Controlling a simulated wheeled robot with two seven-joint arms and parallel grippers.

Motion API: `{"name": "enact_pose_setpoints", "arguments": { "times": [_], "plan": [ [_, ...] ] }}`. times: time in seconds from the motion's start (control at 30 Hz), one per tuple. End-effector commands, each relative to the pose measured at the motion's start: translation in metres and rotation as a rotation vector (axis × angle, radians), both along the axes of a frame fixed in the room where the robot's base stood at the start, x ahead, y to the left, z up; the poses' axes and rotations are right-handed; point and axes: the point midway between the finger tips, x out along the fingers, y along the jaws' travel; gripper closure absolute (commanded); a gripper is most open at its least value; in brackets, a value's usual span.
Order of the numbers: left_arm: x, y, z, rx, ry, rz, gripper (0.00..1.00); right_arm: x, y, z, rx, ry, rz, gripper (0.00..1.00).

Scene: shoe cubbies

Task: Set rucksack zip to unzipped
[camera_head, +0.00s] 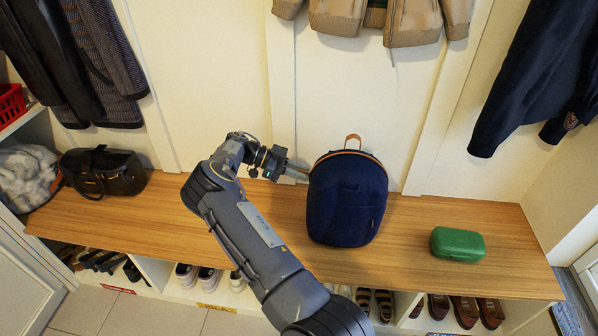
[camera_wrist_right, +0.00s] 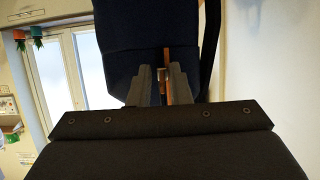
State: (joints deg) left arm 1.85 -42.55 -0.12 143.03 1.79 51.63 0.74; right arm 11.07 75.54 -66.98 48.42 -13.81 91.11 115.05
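The navy rucksack (camera_head: 347,205) stands upright on the wooden bench, with a tan top handle and an orange-tan zip line along its upper edge. My right gripper (camera_head: 303,172) is at the rucksack's upper left side, by the end of that edge. In the right wrist view, its two fingers (camera_wrist_right: 162,78) stand a little apart, on either side of a small brassy zip pull (camera_wrist_right: 162,90) beside an orange strip. I see no clear grip on the pull. The rucksack's front looks closed against its body; the far side is hidden. My left gripper is not in view.
The wooden bench (camera_head: 420,215) has free room between the rucksack and a green case (camera_head: 458,244) on the right. A black bag (camera_head: 102,171) lies at the left end. Jackets hang above; shoes fill cubbies below.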

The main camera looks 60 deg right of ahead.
Motion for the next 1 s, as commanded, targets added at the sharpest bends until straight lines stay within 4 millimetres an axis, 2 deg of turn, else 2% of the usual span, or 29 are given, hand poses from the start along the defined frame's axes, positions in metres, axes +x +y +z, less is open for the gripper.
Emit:
{"name": "enact_pose_setpoints", "arguments": {
  "times": [0.37,0.47,0.7,1.0],
  "plan": [
    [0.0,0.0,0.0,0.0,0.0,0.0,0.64,0.002,0.0,0.002,-0.004,0.0,0.004,0.74],
    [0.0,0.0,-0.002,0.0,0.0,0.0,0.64,0.011,0.004,0.005,-0.005,0.0,0.006,0.74],
    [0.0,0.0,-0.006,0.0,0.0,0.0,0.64,0.046,0.022,0.021,-0.006,-0.002,0.005,0.74],
    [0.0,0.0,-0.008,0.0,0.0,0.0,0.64,0.064,0.032,0.029,-0.004,0.0,0.002,0.74]
  ]
}}
